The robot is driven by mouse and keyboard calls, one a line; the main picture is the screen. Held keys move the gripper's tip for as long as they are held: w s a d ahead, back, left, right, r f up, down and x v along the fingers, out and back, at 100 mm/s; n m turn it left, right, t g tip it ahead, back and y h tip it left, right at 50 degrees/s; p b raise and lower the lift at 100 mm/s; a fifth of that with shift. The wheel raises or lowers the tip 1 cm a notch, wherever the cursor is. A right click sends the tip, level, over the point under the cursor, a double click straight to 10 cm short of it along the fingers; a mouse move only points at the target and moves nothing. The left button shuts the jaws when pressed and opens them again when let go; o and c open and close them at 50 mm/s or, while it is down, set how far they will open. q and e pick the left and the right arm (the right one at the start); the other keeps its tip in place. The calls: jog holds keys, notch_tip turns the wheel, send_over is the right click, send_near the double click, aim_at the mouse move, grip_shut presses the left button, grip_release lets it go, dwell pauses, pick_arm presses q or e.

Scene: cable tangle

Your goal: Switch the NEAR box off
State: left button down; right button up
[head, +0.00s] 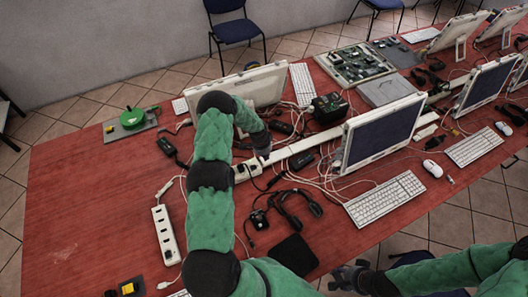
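A small dark box with a yellow top (128,289) sits at the table's lower left corner, partly cut by the picture's bottom edge. A grey plate with a green round part (131,118) lies at the far left of the table. I see no label telling which is the NEAR box. My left gripper (263,154) is at the table's middle, over the white cable trunking and well away from both. Its fingers are small and their opening is unclear. My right gripper (348,279) is low at the front edge, right of the black pad; its opening is unclear.
A white power strip (165,235) lies left of my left arm. Tangled cables, a headset (296,208), monitors (380,133) and keyboards (384,198) fill the middle and right. The red table (80,200) is bare at the left.

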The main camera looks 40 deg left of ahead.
aim_at(258, 165)
pick_arm(q)
jog(key=shift+w+d+f, duration=0.1)
jog(key=shift+f, duration=0.7)
jog(key=shift+a+f, duration=0.15)
jog(key=shift+a, duration=0.05)
jog(key=s, duration=0.1)
jog(key=s+a, duration=0.1)
jog(key=s+p, duration=0.1)
jog(key=shift+s+a+r, duration=0.15)
jog(key=shift+a+r, duration=0.1)
jog(key=shift+r, duration=0.1)
jog(key=shift+s, duration=0.1)
jog(key=shift+s+a+b, duration=0.3)
jog(key=shift+s+b, duration=0.15)
jog(key=shift+b, duration=0.25)
jog(key=shift+s+d+r, duration=0.1)
jog(key=shift+r, duration=0.2)
